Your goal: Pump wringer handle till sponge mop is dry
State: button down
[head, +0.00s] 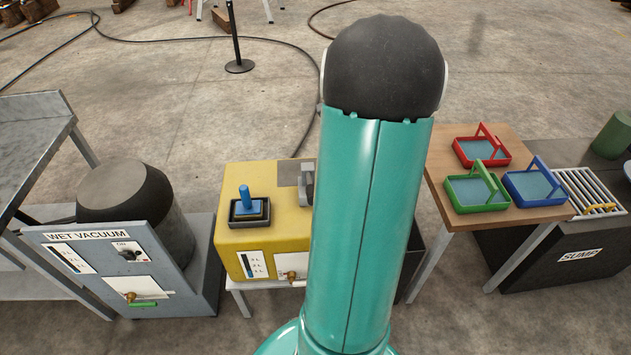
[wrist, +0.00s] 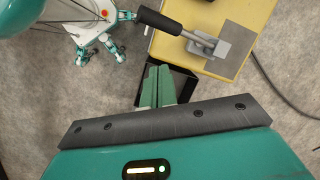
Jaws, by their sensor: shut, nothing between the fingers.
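The yellow wringer box (head: 262,222) stands left of my arm in the head view. A blue-handled piece (head: 247,198), perhaps the sponge mop, sits upright in a dark square tray on its top. The wringer handle's grey bracket (head: 308,183) shows partly beside my arm. In the wrist view, the handle (wrist: 172,22) is a black grip on a metal rod, running to a grey bracket (wrist: 208,46) on the yellow top. My gripper (wrist: 158,72) is shut and empty, below the handle in the picture and apart from it. The head view hides my gripper behind my arm.
A grey wet vacuum (head: 120,240) stands to the left. A wooden table (head: 490,137) with red, green and blue trays stands right, beside the dark sump (head: 560,262). A black box (wrist: 183,86) lies below my fingers. Hoses cross the concrete floor behind.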

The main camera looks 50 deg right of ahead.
aim_at(312, 190)
jog(key=w+r+n, duration=0.1)
jog(key=n, duration=0.8)
jog(key=r+n+y, duration=0.1)
jog(key=n, duration=0.9)
jog(key=w+d+r+n, duration=0.1)
jog(key=n, duration=0.9)
jog(key=shift+w+r+t+y, duration=0.25)
jog(key=shift+w+t+y, duration=0.05)
jog(key=shift+f, duration=0.1)
jog(key=x, duration=0.9)
jog(key=s+x, duration=0.1)
jog(key=x, duration=0.3)
jog(key=shift+a+f, duration=0.2)
jog(key=shift+a, duration=0.3)
jog(key=shift+s, duration=0.1)
jog(key=shift+a+f, duration=0.1)
